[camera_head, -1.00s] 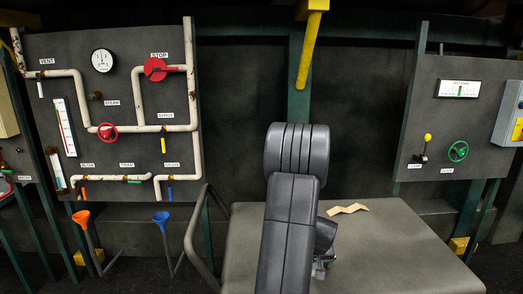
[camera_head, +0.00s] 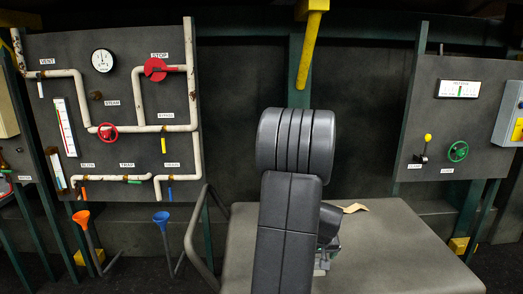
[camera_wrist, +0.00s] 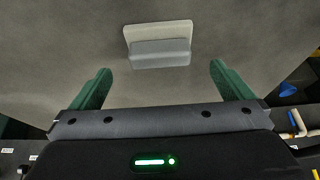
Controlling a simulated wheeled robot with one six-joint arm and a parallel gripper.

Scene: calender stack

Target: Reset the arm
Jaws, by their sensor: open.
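My gripper (camera_wrist: 160,67) shows in the wrist view with its two green fingers wide apart and nothing between them. Beyond the fingertips, a pale grey rectangular piece (camera_wrist: 160,46) lies on a grey surface (camera_wrist: 60,45). It is apart from both fingers. In the head view my dark arm (camera_head: 289,220) rises folded in front of the grey table (camera_head: 400,255). The arm hides most of the gripper there.
A pipe panel (camera_head: 125,110) with valves stands at left, and a smaller panel (camera_head: 440,130) with a green wheel at right. The table's right side is clear.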

